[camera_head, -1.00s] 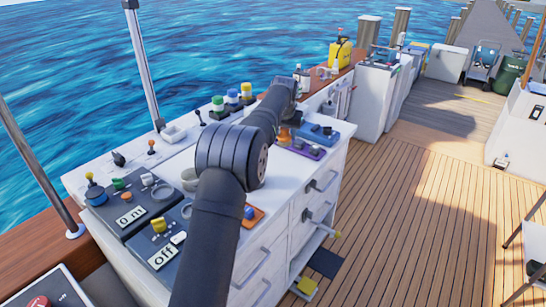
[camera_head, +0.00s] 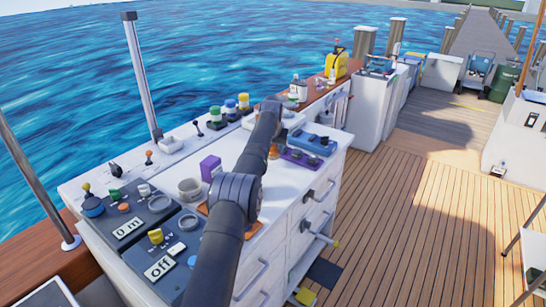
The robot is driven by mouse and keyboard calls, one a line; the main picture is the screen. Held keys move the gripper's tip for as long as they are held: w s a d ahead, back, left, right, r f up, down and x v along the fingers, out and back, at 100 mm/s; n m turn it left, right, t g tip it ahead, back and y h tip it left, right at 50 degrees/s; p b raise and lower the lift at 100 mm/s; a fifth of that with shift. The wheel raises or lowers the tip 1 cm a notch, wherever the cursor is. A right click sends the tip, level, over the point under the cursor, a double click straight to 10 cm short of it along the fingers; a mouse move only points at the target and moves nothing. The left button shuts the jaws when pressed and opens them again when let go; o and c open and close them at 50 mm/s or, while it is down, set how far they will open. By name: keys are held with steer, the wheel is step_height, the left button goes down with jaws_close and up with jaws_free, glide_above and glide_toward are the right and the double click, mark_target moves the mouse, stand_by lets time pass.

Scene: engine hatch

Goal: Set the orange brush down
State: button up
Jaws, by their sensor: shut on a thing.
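My dark arm crosses the worktop from the bottom of the view to a far joint near the bottle caps. My gripper is hidden behind the arm links, so its fingers and anything between them do not show. A small orange object (camera_head: 273,152) shows at the right edge of the arm, beside the purple tray (camera_head: 299,158). I cannot tell whether it is the orange brush, or whether it is held or resting. An orange mat (camera_head: 254,228) lies on the white worktop, partly covered by the arm.
Control panels (camera_head: 128,228) fill the near left. A blue case (camera_head: 313,144) is behind the purple tray. Bare worktop shows on the right (camera_head: 285,187).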

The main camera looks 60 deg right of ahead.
mark_target(273, 154)
steer(key=shift+f, duration=2.05)
steer(key=shift+f, duration=0.2)
steer(key=o, duration=1.1)
steer(key=shift+r, duration=0.1)
steer(key=shift+a+r, duration=0.15)
steer(key=shift+r, duration=0.4)
steer(key=v, duration=1.1)
steer(key=shift+a, duration=0.1)
